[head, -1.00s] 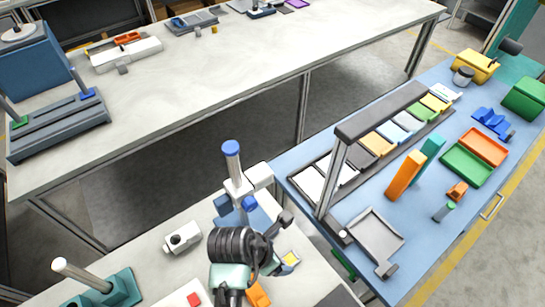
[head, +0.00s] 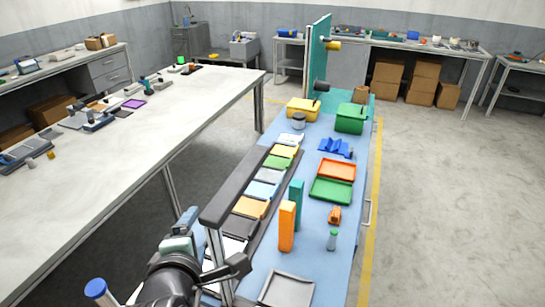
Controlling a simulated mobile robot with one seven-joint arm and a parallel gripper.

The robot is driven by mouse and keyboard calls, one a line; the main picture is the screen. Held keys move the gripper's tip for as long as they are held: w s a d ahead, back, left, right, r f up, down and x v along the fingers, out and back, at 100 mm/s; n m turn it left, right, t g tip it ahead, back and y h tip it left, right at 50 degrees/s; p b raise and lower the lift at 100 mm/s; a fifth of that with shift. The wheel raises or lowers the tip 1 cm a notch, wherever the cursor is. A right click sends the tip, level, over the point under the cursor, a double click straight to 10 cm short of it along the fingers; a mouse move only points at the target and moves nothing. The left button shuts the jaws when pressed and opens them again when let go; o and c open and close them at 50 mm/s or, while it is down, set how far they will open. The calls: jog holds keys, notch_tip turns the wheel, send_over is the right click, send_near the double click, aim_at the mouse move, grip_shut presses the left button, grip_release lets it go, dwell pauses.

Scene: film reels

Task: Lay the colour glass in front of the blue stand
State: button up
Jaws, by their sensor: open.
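Several flat panes lie in a row under the dark rack bar, any of which may be the colour glass: yellow (head: 287,151), green (head: 276,162), pale blue (head: 262,190) and orange (head: 250,208) among them. A small blue stand (head: 336,148) with raised sides sits further back on the blue bench, right of the panes. My gripper (head: 237,267) is at the lower left, near the rack's front post, partly hidden by my own dark wrist. It is open and seems empty, apart from the panes.
The dark rack bar (head: 238,189) runs above the panes' left side. Upright orange (head: 287,227) and teal (head: 296,203) blocks stand to their right. Orange (head: 337,169) and green (head: 331,190) trays lie in front of the blue stand. A grey tray (head: 287,290) is nearest.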

jog(key=w+d+r+m+t, duration=0.1)
jog(key=d+r+m+t, duration=0.15)
jog(key=r, duration=0.55)
jog(key=w+d+r+m+t, duration=0.1)
jog(key=d+r+m+t, duration=0.2)
jog(key=r, duration=0.6)
jog(key=s+d+r+m+t, duration=0.2)
jog(key=s+r+m+t, duration=0.1)
jog(key=r, duration=0.5)
jog(key=s+d+r+m+t+h, duration=0.1)
jog(key=s+d+r+m+t, duration=0.2)
jog(key=r, duration=0.6)
jog(key=s+d+r+m+t, duration=0.3)
jog(key=s+r+m, duration=0.3)
jog(key=r+m, duration=0.2)
jog(key=shift+s+r+m+t, duration=0.25)
jog(key=shift+r+m+t, duration=0.1)
jog(key=shift+r, duration=0.05)
